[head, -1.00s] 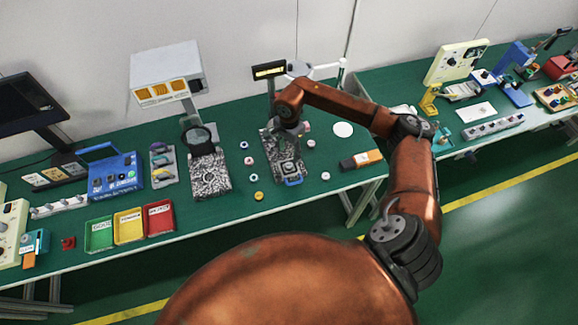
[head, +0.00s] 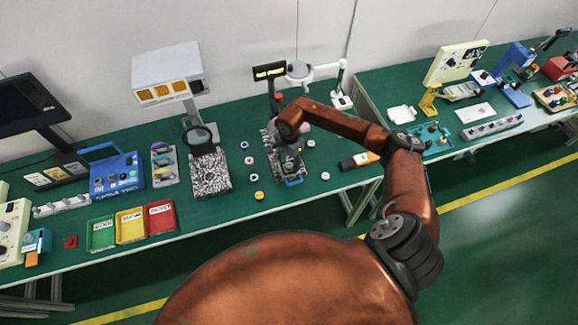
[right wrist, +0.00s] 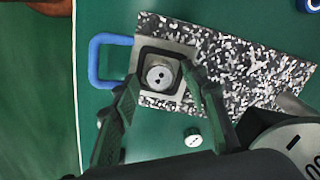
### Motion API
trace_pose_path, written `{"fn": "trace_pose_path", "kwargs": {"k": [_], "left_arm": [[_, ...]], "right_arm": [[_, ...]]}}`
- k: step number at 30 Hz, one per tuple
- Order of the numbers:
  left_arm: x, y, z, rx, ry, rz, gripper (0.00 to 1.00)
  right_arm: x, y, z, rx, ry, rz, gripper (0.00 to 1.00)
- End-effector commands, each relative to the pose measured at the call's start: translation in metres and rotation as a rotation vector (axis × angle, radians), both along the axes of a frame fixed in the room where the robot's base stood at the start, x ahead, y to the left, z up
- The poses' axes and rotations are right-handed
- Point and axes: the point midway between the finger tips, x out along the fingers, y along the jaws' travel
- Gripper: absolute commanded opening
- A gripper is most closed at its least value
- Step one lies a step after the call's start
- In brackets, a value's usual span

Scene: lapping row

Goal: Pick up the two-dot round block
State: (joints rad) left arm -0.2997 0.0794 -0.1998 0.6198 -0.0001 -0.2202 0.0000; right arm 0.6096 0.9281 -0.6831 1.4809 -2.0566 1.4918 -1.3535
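The two-dot round block (right wrist: 160,76) is a pale disc with two dark dots on top. It sits inside a black square frame (right wrist: 147,54) at one end of a speckled plate (right wrist: 235,65) with a blue handle (right wrist: 97,60). My right gripper (right wrist: 160,83) is open, its two dark fingers apart on either side of the block in the right wrist view; I cannot tell if they touch it. In the head view my right gripper (head: 288,163) hangs over the plate and mostly hides the block. My left gripper is not in view.
Another round block (right wrist: 193,138) lies beside the plate. Other small round pieces, including a yellow one (head: 259,195), lie left on the green table. A second speckled plate (head: 212,178) and green, yellow and red trays (head: 160,219) stand farther left. A magnifier lamp (head: 300,70) stands behind.

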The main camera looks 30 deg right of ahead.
Motion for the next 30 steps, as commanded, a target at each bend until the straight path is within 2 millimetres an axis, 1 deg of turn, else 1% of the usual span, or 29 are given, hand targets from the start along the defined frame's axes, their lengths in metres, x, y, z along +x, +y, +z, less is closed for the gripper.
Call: {"fn": "trace_pose_path", "kwargs": {"k": [1, 2, 17, 26, 30], "left_arm": [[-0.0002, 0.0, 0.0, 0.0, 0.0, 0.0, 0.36], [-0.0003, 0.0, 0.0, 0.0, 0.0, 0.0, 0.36], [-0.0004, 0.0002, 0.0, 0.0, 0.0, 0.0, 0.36], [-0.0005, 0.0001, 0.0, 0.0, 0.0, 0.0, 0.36], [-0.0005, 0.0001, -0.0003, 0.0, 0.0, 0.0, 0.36]], "right_arm": [[0.0001, -0.0001, 0.0002, 0.0, 0.0, 0.0, 0.36], [0.0001, -0.0001, 0.0002, 0.0, 0.0, 0.0, 0.34], [0.0001, -0.0001, 0.0005, 0.0, -0.001, 0.0, 0.0], [0.0005, -0.0001, 0.0019, 0.0, -0.001, 0.0, 0.0], [0.0013, -0.0005, 0.0092, -0.001, -0.003, 0.0, 0.0]]}}
